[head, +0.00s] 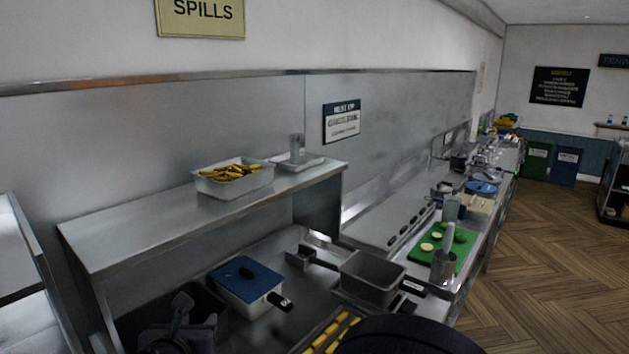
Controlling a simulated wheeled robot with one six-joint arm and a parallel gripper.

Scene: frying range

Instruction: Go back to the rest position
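A dark rounded shape at the bottom edge, right of the middle, may be part of my own body. The steel frying range (300,248) runs along the wall below it. A white fryer pan with a blue lid (243,275) sits on the range, its handle pointing right. A grey metal basin (371,277) stands to its right. Yellow strips (331,333) lie at the bottom edge, partly cut off.
A steel shelf (150,225) above the range carries a white tray of yellow fries (206,187) and a small tray (312,165) with a clear cup. A green board (428,258) with pale slices lies farther right. Open wooden floor (545,250) is at right. Dark shapes at lower left are unclear.

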